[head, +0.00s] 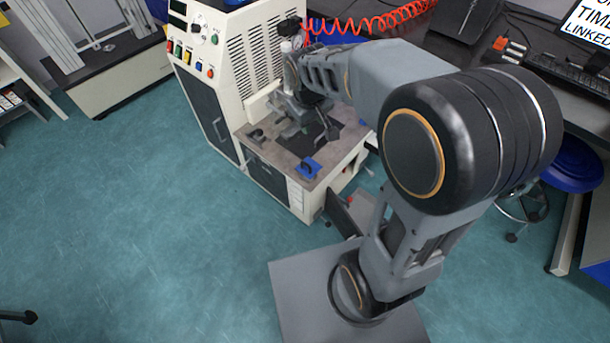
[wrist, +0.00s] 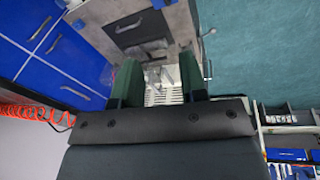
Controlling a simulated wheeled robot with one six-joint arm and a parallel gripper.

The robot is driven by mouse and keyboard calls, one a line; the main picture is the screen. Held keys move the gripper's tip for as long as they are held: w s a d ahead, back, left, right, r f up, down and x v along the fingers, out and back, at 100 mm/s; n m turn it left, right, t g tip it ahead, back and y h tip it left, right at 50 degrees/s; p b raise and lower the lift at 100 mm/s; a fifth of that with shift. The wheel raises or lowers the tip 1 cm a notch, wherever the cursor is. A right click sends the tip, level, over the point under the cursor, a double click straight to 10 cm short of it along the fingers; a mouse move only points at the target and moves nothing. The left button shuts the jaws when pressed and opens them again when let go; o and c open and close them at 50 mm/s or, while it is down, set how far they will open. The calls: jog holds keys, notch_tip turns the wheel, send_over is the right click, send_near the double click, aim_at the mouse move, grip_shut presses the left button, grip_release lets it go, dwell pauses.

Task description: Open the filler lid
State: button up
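The rheometer (head: 205,120) is a cream cabinet with a control panel and a low work deck. My gripper (head: 312,118) is over the back of this deck, partly hidden by my own arm. In the wrist view my gripper (wrist: 160,80) shows two dark green fingers standing apart. Small grey and whitish parts (wrist: 158,72) show between and beyond the fingers; I cannot tell whether the fingers touch them. I cannot clearly make out the filler lid in either view.
A blue-handled part (head: 308,167) sits at the deck's front edge. A red coiled hose (head: 375,20) runs behind my arm. A blue stool (head: 575,167) stands at the right by a dark bench.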

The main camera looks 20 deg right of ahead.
aim_at(305, 163)
jog(key=w+f+b, duration=0.2)
jog(key=f+b, duration=0.1)
jog(key=f, duration=0.6)
jog(key=w+f+n+b, duration=0.1)
jog(key=w+f+b, duration=0.2)
jog(key=f, duration=0.7)
jog(key=w+f+n+b, duration=0.1)
jog(key=w+f+b, duration=0.2)
jog(key=f, duration=0.6)
jog(key=shift+w+d+f+g+h+b, duration=0.15)
jog(key=shift+d+f+g+h+b, duration=0.2)
jog(key=shift+b, duration=0.85)
jog(key=shift+c, duration=0.5)
grip_shut()
